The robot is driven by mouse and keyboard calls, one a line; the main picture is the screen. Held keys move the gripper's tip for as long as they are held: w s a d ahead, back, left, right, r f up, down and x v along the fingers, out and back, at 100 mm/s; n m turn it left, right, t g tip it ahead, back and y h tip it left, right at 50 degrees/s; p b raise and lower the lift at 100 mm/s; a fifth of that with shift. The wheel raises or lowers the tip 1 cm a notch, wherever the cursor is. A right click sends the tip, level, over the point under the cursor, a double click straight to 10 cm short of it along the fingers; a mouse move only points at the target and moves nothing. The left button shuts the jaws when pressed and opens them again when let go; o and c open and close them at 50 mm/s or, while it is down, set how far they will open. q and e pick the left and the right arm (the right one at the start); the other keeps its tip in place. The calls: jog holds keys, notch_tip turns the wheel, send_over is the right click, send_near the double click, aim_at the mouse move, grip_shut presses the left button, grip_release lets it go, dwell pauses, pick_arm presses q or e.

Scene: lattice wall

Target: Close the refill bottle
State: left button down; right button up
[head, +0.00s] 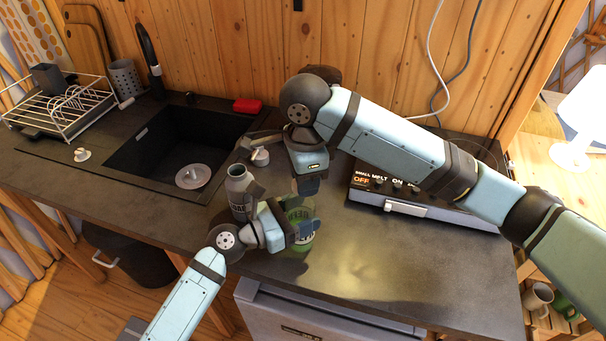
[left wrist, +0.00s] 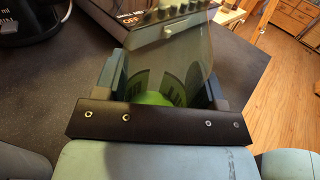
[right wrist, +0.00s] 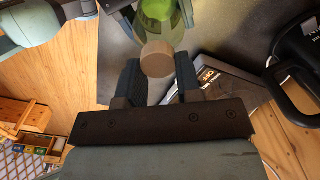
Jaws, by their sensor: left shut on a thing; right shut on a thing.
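The refill bottle (head: 303,217) is clear with green contents and a printed label. It stands near the counter's front edge. My left gripper (head: 295,232) is shut around its body from the left. In the left wrist view the see-through bottle (left wrist: 190,65) fills the space between the fingers. My right gripper (head: 308,186) points down over the bottle's top. In the right wrist view it is shut on a round beige cap (right wrist: 156,58), with the green bottle (right wrist: 158,15) just beyond. I cannot tell whether the cap is seated on the neck.
A grey bottle (head: 238,186) stands close left of the refill bottle, with a small white-topped piece (head: 260,156) behind it. The sink (head: 160,150) is further left. A cooker with a control panel (head: 385,190) is at right. The front right counter is clear.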

jog(key=m, duration=0.5)
jog(key=shift+s, duration=0.2)
jog(key=o, duration=0.9)
